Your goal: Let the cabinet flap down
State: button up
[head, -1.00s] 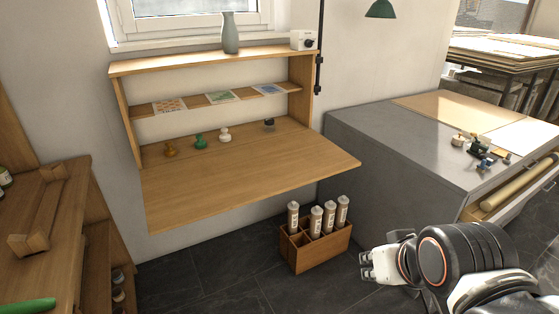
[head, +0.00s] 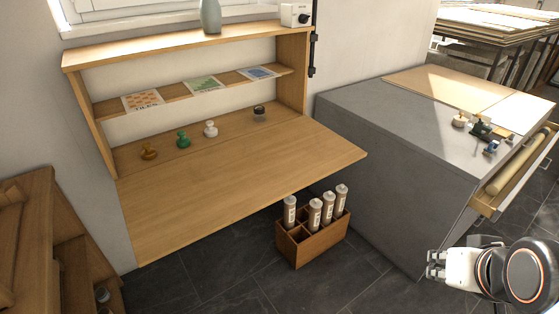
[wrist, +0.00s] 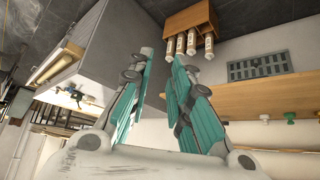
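The wooden wall cabinet (head: 90,118) hangs under the window. Its flap (head: 240,190) is down and looks about level, standing out from the cabinet like a shelf. The cabinet and the flap's edge also show in the wrist view, which is turned over. My gripper (head: 436,265) is at the lower right in the head view, well to the right of the flap and apart from it. In the wrist view my gripper (wrist: 160,95) has its teal fingers spread with nothing between them.
A wooden crate (head: 306,250) with several cartridges stands on the floor below the flap. A grey counter (head: 395,150) with an open drawer (head: 525,170) stands right. Stamps and cards fill the cabinet; a vase (head: 210,16) stands on top. Wooden shelving (head: 40,215) is at left.

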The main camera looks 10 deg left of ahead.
jog(key=w+a+m+t+y+p, duration=0.2)
jog(key=w+a+y, duration=0.5)
jog(key=w+a, duration=1.25)
jog(key=w+a+f+m+y, duration=0.1)
jog(key=w+a+f, duration=0.3)
jog(key=a, duration=0.4)
jog(key=w+a+f+m+y+b, duration=0.1)
jog(key=w+a+f+m+y, duration=0.1)
jog(key=w+a, duration=0.4)
jog(key=w+a+f+m+t+y, duration=0.1)
jog(key=w+a+f+m, duration=0.2)
jog(key=a, duration=0.6)
jog(key=shift+w+a+f+y+b, duration=0.15)
jog(key=shift+w+f, duration=0.2)
jog(key=shift+f, duration=0.3)
jog(key=shift+w+a+f+y+b, duration=0.1)
jog(key=shift+w+f, duration=0.25)
jog(key=shift+f, duration=0.25)
jog(key=shift+w+a+f+y+b, duration=0.15)
jog(key=shift+w+f, duration=0.2)
jog(key=shift+f, duration=0.3)
jog(key=shift+w+a, duration=0.35)
